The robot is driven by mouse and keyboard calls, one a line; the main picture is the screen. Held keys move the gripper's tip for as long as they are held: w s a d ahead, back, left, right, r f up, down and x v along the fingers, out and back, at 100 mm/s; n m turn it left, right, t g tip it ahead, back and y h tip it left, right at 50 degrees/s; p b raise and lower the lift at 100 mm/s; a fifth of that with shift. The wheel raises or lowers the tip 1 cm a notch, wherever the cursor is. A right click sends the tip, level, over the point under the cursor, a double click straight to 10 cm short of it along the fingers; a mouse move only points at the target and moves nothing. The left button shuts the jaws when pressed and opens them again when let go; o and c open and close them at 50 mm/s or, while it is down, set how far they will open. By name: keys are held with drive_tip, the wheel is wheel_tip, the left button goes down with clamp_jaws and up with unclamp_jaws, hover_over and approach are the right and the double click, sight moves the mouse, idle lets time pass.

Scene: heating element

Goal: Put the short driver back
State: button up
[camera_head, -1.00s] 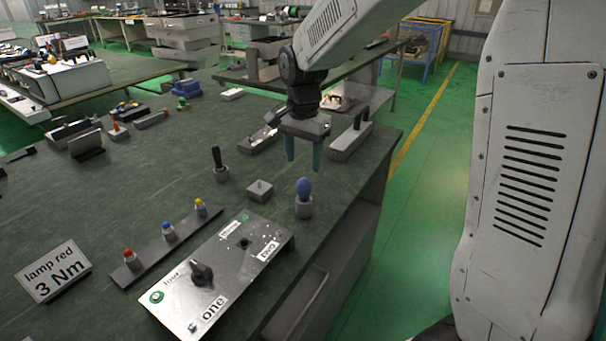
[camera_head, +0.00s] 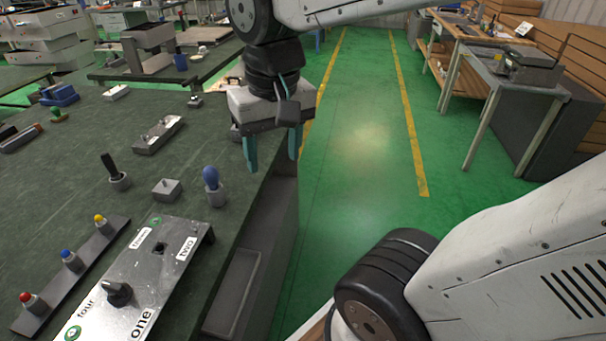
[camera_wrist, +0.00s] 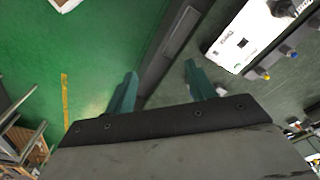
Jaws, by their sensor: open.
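A blue round-handled driver (camera_head: 210,178) stands upright in a grey holder (camera_head: 216,198) near the table's right edge. A black-handled driver (camera_head: 110,167) stands, slightly tilted, in another grey holder (camera_head: 120,182) to its left. I cannot tell for certain which is the short driver. A low square grey block (camera_head: 167,190) sits between them. My gripper (camera_head: 272,158) is open and empty, fingers pointing down, by the table's right edge, right of and apart from the blue driver. In the wrist view the open fingers (camera_wrist: 160,70) have nothing between them.
A metal panel (camera_head: 178,262) with a black knob (camera_head: 118,294) lies in front. It also shows in the wrist view (camera_wrist: 228,45). A strip (camera_head: 88,258) with red, blue and yellow lamps lies left of it. Green floor (camera_head: 365,150) is clear to the right; another bench (camera_head: 500,75) stands beyond.

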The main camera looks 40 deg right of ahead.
drive_tip(key=s+f+n, duration=0.1)
drive_tip(key=s+n, duration=0.1)
drive_tip(key=s, duration=0.4)
drive_tip(key=shift+s+d+f+n, duration=0.2)
drive_tip(key=shift+s+f+n, duration=0.1)
drive_tip(key=shift+f, duration=0.05)
idle(0.7)
